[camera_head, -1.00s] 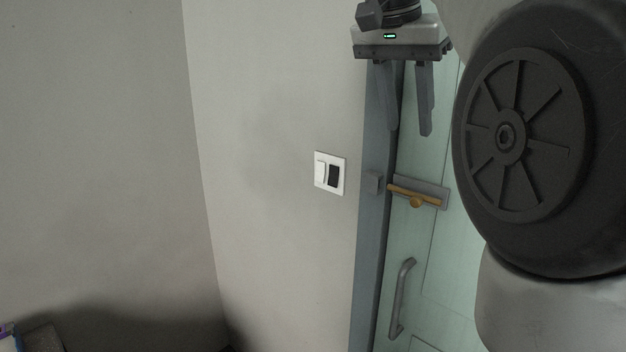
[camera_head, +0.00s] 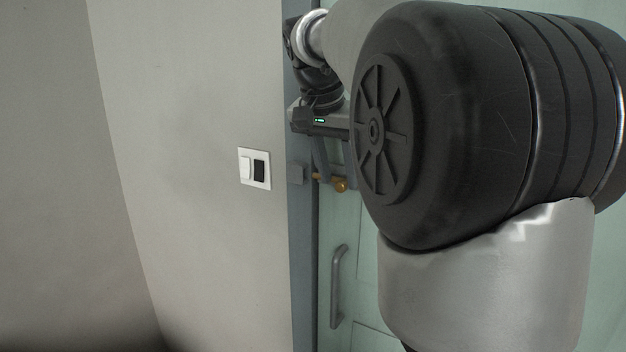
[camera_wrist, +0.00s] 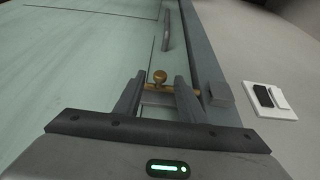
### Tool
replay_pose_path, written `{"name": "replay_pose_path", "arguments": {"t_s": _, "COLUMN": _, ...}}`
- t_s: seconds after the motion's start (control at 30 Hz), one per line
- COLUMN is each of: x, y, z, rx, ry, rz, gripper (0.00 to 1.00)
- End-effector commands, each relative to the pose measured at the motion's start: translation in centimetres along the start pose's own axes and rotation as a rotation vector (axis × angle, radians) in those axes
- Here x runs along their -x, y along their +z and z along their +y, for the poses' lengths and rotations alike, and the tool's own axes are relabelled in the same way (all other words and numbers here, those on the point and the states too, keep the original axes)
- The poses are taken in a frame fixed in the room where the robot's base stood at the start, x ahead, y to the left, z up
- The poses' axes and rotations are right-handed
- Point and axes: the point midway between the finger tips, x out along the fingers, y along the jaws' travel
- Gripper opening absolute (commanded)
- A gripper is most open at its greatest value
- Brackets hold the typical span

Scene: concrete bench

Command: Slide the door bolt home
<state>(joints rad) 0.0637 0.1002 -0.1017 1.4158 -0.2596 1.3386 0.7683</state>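The brass bolt (camera_head: 324,177) lies across the pale green door near its edge, with a round knob (camera_head: 341,185). The knob also shows in the wrist view (camera_wrist: 160,77). A grey block-shaped keeper (camera_head: 296,174) is on the frame beside the bolt; it also shows in the wrist view (camera_wrist: 219,95). In the head view a small gap shows between the bolt's end and the keeper. My gripper (camera_head: 336,178) is open, and in the wrist view (camera_wrist: 160,82) its fingers appear on either side of the knob. I cannot tell whether they touch it. My arm hides the backplate's right part.
A grey door handle (camera_head: 337,285) is below the bolt. A white switch plate (camera_head: 254,168) is on the wall left of the grey door frame (camera_head: 303,260). The wall farther left is bare.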

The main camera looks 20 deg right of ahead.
Motion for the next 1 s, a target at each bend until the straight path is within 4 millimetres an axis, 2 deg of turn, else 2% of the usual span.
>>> {"name": "replay_pose_path", "arguments": {"t_s": 0.13, "x": -1.0, "y": 0.0, "z": 0.0, "rx": 0.000, "ry": 0.000, "rz": 0.000, "gripper": 0.36}}
{"name": "replay_pose_path", "arguments": {"t_s": 0.43, "x": -1.2, "y": 0.0, "z": 0.0, "rx": 0.000, "ry": 0.000, "rz": 0.000, "gripper": 0.36}}
{"name": "replay_pose_path", "arguments": {"t_s": 0.6, "x": -1.2, "y": 0.0, "z": 0.0, "rx": 0.000, "ry": 0.000, "rz": 0.000, "gripper": 0.08}}
{"name": "replay_pose_path", "arguments": {"t_s": 0.67, "x": -1.2, "y": 0.0, "z": 0.0, "rx": 0.000, "ry": 0.000, "rz": 0.000, "gripper": 0.00}}
{"name": "replay_pose_path", "arguments": {"t_s": 0.87, "x": -1.1, "y": 0.0, "z": -0.1, "rx": 0.001, "ry": 0.000, "rz": 0.000, "gripper": 0.00}}
{"name": "replay_pose_path", "arguments": {"t_s": 1.0, "x": -0.8, "y": -0.1, "z": -1.7, "rx": 0.004, "ry": 0.000, "rz": -0.002, "gripper": 0.00}}
